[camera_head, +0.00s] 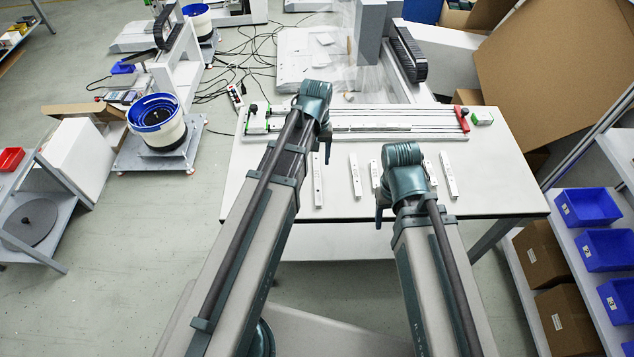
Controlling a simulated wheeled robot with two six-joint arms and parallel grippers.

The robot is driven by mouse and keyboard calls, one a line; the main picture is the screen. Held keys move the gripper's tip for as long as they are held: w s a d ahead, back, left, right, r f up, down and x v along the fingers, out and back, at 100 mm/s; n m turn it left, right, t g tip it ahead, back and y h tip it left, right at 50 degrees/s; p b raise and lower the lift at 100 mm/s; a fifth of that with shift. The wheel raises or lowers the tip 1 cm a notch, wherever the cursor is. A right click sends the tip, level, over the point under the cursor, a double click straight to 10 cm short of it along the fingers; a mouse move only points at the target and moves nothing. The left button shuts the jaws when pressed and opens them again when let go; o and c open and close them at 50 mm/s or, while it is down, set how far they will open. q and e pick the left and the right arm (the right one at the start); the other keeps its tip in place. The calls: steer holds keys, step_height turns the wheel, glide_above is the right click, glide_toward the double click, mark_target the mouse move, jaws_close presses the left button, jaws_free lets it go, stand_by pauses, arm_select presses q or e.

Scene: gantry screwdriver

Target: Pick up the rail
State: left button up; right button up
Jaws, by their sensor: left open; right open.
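Several short white rails lie apart on the white table, roughly parallel: one at the left (318,182), one in the middle (355,176), and one at the right (448,175). Others lie near my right arm, which partly covers that area. My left gripper (327,142) is open at the end of the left arm, over the table by the long fixture and beyond the leftmost rail. My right gripper (381,207) is open near the table's front edge, close to the middle rails. The wrists hide most of both grippers' fingers. I see no rail held.
A long fixture (390,128) with metal bars and a red handle (462,118) lies along the back of the white table (500,190). A grey gantry column (370,32) stands behind it. Blue bins (590,207) stand on a rack at right. The table's front right is clear.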

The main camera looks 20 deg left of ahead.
mark_target(317, 174)
arm_select(q)
steer(key=shift+f, duration=0.4)
arm_select(e)
steer(key=shift+f, duration=0.4)
arm_select(q)
step_height(317, 174, down, 5)
steer(key=b, duration=0.5)
steer(key=shift+d+f, duration=0.15)
arm_select(e)
step_height(317, 174, down, 5)
steer(key=shift+f, duration=0.1)
arm_select(q)
jaws_close()
stand_by(0.3)
